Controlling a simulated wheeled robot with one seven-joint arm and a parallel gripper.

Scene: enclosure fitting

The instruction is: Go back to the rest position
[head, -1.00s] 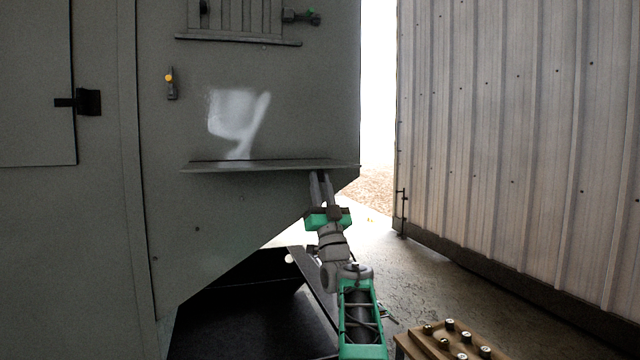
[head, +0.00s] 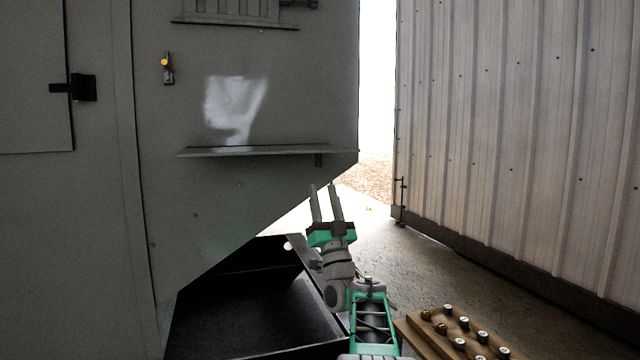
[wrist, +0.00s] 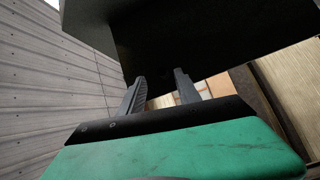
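My gripper (head: 324,188) is in the middle of the head view, below and in front of the grey shelf (head: 255,152) on the enclosure wall. Its two fingers point up and stand apart, with nothing visible between them. In the wrist view my gripper (wrist: 161,76) shows the same two parted fingers, with a dark surface (wrist: 215,40) beyond the tips. I cannot tell how far that surface is from the tips. The arm runs down to the bottom of the head view.
A brown block with several pegs (head: 455,345) stands at the lower right, close to my arm. A dark open bin (head: 250,315) lies at the lower left. A corrugated wall (head: 500,140) closes the right side. Floor (head: 430,265) is clear between.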

